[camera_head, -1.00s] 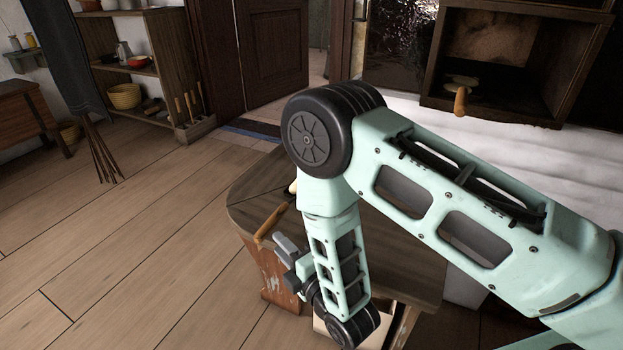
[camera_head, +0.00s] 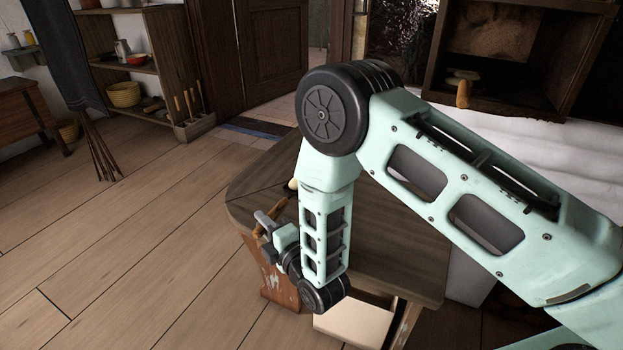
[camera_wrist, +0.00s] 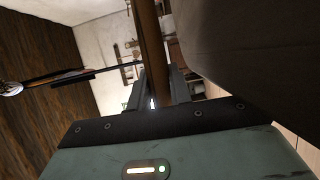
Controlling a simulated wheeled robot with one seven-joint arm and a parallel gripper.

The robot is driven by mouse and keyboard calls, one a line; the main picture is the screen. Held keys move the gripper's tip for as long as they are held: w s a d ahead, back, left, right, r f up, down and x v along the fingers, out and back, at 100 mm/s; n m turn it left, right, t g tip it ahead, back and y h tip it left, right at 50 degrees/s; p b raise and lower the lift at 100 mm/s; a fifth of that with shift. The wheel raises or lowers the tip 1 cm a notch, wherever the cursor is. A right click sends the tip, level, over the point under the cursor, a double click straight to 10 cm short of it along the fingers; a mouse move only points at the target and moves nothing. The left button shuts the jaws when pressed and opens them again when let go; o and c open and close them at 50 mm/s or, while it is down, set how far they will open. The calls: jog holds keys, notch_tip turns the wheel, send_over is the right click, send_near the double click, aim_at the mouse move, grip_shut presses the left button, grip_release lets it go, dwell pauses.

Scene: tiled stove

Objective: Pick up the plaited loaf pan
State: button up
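No plaited loaf shows clearly, so I cannot tell which item is the plaited loaf pan. A brown wooden handle (camera_head: 276,217) lies at the left edge of the wooden table (camera_head: 390,262), with a pale end piece; the rest is hidden behind my arm. My gripper (camera_head: 264,224) is at this handle, low beside the table's left edge. In the wrist view a brown rod (camera_wrist: 151,45) runs between the two dark fingers of my gripper (camera_wrist: 160,88). The fingers stand apart on either side of it; I see no clear grip.
A small dish with a brown handle (camera_head: 463,92) sits in the stove opening (camera_head: 490,45). Shelves with bowls (camera_head: 124,93) stand at the back left.

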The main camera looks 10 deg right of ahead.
grip_shut()
jog(key=shift+r, duration=0.15)
